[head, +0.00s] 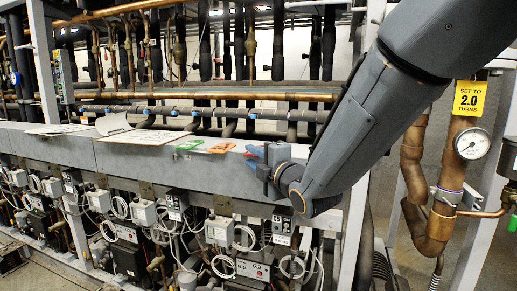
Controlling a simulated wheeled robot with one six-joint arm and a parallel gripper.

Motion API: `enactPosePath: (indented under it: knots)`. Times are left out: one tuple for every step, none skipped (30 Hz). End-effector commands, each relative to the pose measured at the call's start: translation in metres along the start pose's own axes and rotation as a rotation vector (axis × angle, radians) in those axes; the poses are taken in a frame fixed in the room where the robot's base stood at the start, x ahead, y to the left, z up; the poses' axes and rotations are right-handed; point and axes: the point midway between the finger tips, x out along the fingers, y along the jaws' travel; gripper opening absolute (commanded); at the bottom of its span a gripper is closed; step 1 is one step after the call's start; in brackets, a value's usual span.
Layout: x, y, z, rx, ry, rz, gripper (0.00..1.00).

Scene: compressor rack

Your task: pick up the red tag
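A small red patch, which looks like the red tag (251,159), shows on the grey ledge (130,155) just left of my gripper. It is small and partly hidden, and I cannot tell whether the gripper touches it. A blue tag (255,150) shows right beside it. My gripper (266,165) is low at the ledge, at the end of my arm coming from the upper right. Its fingers are seen side-on and partly hide each other, so their opening does not show. An orange tag (222,147) and a green tag (189,144) lie flat further left.
Papers or clipboards (145,136) lie on the ledge at left. Copper and dark pipes run behind and above it. Boxes and looped cables hang along its front. At right are a pressure gauge (472,144), a copper pipe and a yellow sign (469,98).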

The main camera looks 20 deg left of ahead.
Motion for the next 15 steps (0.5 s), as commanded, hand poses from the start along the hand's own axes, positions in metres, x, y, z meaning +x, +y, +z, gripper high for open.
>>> enactPosePath:
  knots:
    - [0.0027, 0.0002, 0.0004, 0.0, -0.001, 0.0, 0.24]
    - [0.0037, -0.0002, 0.0005, 0.0, -0.001, -0.001, 0.24]
    - [0.0045, -0.0005, 0.0005, 0.0, -0.001, -0.001, 0.24]
    - [0.0048, -0.0006, 0.0006, 0.0, -0.001, -0.001, 0.24]
    - [0.0049, -0.0007, 0.0006, 0.0, -0.001, -0.001, 0.24]
    - [0.0049, -0.0008, 0.0007, 0.0, -0.001, -0.001, 0.24]
    - [0.0048, -0.0008, 0.0007, 0.0, -0.001, -0.001, 0.24]
    - [0.0048, -0.0007, 0.0007, 0.0, -0.001, -0.001, 0.24]
    - [0.0047, -0.0007, 0.0007, 0.0, -0.001, -0.001, 0.24]
    - [0.0047, -0.0007, 0.0007, 0.001, -0.001, -0.001, 0.21]
    - [0.0047, -0.0007, 0.0007, 0.001, -0.001, -0.001, 0.16]
    - [0.0047, -0.0007, 0.0007, 0.001, -0.001, -0.001, 0.09]
    - [0.0046, -0.0006, 0.0007, 0.001, -0.001, -0.001, 0.04]
    - [0.0046, -0.0006, 0.0007, 0.001, -0.001, -0.001, 0.0]
    - [0.0046, -0.0006, 0.0007, 0.001, -0.001, -0.001, 0.0]
